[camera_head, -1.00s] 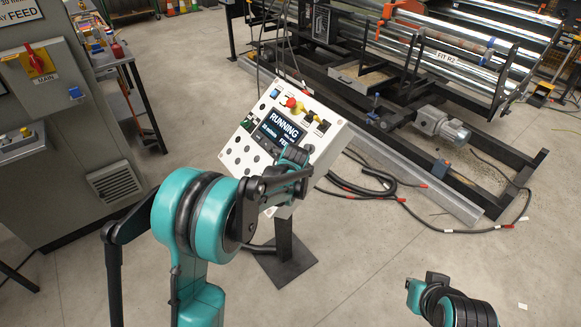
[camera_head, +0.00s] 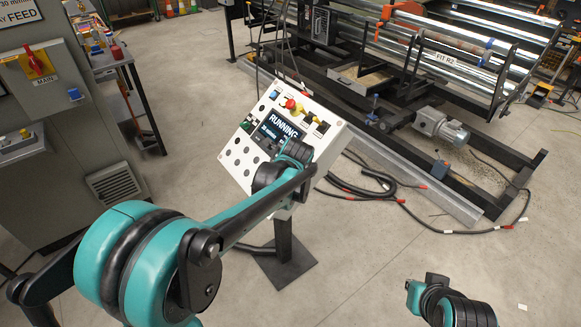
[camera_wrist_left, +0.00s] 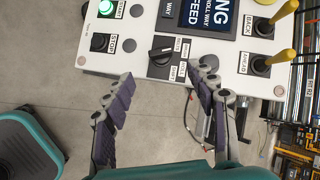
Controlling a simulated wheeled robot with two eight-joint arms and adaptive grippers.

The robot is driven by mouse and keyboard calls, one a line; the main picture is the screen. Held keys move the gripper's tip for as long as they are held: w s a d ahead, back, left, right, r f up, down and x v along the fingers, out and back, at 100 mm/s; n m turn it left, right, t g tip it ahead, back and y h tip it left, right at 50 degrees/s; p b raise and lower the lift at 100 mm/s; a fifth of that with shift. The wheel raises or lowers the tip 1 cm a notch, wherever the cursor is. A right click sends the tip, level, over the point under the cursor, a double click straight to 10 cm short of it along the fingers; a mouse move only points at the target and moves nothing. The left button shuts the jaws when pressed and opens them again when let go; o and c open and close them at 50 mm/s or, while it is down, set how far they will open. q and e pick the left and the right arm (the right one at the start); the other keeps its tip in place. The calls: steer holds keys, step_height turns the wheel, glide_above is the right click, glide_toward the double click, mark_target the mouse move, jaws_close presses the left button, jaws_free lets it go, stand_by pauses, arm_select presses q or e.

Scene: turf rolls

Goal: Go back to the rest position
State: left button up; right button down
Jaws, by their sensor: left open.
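The control panel (camera_head: 238,160) is a tilted white box on a dark post, with a screen (camera_head: 279,130) reading RUNNING. My left gripper (camera_wrist_left: 163,88) is open and empty. Its fingertips appear at the panel's lower edge, below the knob; I cannot tell the gap. In the head view my left wrist overlaps the panel's lower right and the fingers are hidden. My right arm shows at bottom right; its fingers are not visible.
A grey cabinet (camera_head: 60,130) with a red switch stands at left, beside a cluttered table (camera_head: 108,58). A roller machine (camera_head: 450,60) fills the upper right. Black cables (camera_head: 375,190) lie on the floor right of the panel post. The floor at bottom centre is clear.

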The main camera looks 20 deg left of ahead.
arm_select(q)
steer(key=shift+v, duration=1.15)
steer(key=s+f+n+h, duration=0.2)
steer(key=s+n, duration=1.7)
steer(key=s, duration=0.9)
steer(key=shift+s+g+h, duration=0.3)
steer(key=shift+s, duration=0.05)
